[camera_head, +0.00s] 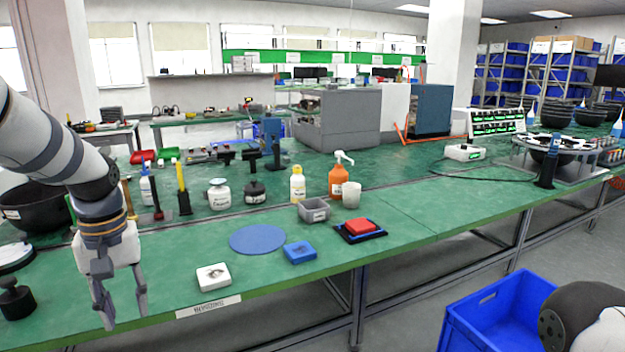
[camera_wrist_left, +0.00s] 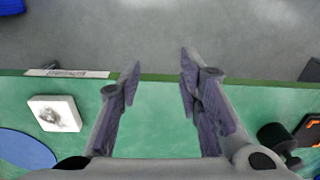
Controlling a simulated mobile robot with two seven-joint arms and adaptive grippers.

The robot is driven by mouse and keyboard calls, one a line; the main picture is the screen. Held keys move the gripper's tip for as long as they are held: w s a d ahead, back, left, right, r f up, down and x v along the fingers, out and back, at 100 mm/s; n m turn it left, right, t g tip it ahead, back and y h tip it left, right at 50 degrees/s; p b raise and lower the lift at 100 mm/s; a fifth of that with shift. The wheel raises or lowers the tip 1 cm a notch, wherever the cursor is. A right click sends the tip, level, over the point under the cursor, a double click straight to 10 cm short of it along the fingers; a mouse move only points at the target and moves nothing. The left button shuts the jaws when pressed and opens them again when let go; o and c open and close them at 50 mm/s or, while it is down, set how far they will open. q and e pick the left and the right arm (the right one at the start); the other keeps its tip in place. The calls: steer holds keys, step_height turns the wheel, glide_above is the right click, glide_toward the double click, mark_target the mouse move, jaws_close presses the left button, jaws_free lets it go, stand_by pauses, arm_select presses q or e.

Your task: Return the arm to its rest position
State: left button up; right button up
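My left arm comes in from the left in the head view. Its gripper (camera_head: 122,308) points down over the front left part of the green bench (camera_head: 400,235). The left gripper is open and empty; in the left wrist view its two fingers (camera_wrist_left: 158,85) stand apart with only bench edge and floor between them. A white square block (camera_head: 213,277) lies to its right, and it also shows in the left wrist view (camera_wrist_left: 55,113). Part of my right arm shows at the lower right edge of the head view; its gripper is out of frame.
A blue disc (camera_head: 257,239), a blue block (camera_head: 299,252) and a red block (camera_head: 359,226) lie right of the gripper. Bottles and tools stand behind. A black weight-like object (camera_head: 15,300) stands to the left. A blue crate (camera_head: 470,318) is beyond the bench's front edge.

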arm_select(q)
steer(key=s+d+f+m, duration=0.1)
steer(key=s+f, duration=0.1)
steer(key=f, duration=0.5)
steer(key=s+d+f+m, duration=0.1)
steer(key=s+d+f, duration=0.15)
steer(key=f, duration=0.45)
steer(key=s+d+f+m+g, duration=0.1)
steer(key=s+d+f, duration=0.3)
steer(key=s+f, duration=0.65)
steer(key=s+d+f+m, duration=0.1)
steer(key=s+d, duration=0.1)
steer(key=s, duration=0.9)
steer(key=s+d+f+m+g, duration=0.1)
steer(key=s+d+m, duration=0.1)
steer(key=s, duration=0.9)
steer(key=shift+s, duration=0.2)
